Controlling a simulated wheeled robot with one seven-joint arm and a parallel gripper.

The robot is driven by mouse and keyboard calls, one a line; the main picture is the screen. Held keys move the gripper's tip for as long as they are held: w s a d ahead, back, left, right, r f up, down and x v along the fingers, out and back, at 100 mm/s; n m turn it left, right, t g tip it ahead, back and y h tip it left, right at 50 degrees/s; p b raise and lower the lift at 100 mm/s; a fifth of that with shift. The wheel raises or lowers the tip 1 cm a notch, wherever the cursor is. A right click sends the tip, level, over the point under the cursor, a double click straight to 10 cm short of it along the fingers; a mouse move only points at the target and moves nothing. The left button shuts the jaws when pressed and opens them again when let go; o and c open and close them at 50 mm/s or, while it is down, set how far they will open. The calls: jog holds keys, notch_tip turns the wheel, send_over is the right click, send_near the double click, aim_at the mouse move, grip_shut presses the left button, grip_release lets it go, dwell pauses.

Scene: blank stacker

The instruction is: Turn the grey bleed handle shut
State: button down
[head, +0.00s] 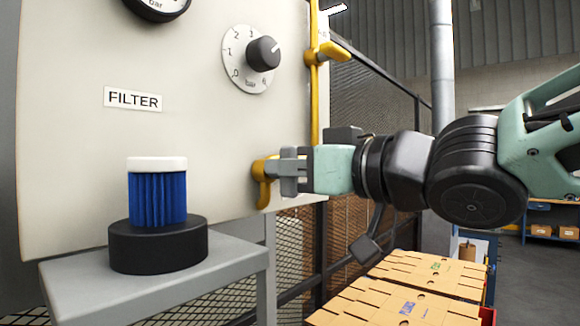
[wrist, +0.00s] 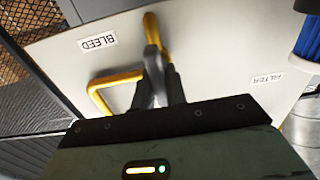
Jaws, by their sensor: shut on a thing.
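The grey bleed handle (wrist: 153,62) sits on a yellow pipe fitting in the wrist view, near the "BLEED" label (wrist: 98,42). My gripper (wrist: 154,88) is shut on the handle, with its dark fingers on either side of it. In the head view my gripper (head: 291,172) reaches in from the right to the yellow bleed fitting (head: 263,182) at the panel's lower right edge. There the fingers hide much of the handle, and its exact angle is hard to tell.
The pale panel (head: 70,160) carries a pressure dial (head: 157,5), a black knob (head: 263,54) and a "FILTER" label (head: 133,99). A blue filter (head: 157,195) stands in a black base on a grey shelf (head: 80,290).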

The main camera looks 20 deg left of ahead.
jog(key=n+b, duration=0.2)
jog(key=n, duration=0.2)
jog(key=shift+f+b, duration=0.2)
jog(key=shift+b, duration=0.2)
jog(key=n+b, duration=0.2)
jog(key=n, duration=0.2)
jog(key=shift+s+a+n, duration=0.1)
jog(key=shift+s+n, duration=0.05)
jog(key=shift+n, duration=0.15)
jog(key=n+b, duration=0.1)
jog(key=n, duration=0.1)
jog(key=n+b, duration=0.2)
jog(key=n, duration=0.1)
jog(key=shift+s+f, duration=0.1)
jog(key=shift+f, duration=0.1)
jog(key=shift+n+b, duration=1)
jog(key=shift+n, duration=1.1)
jog(key=c, duration=1.4)
grip_release()
jog(key=shift+c, duration=0.2)
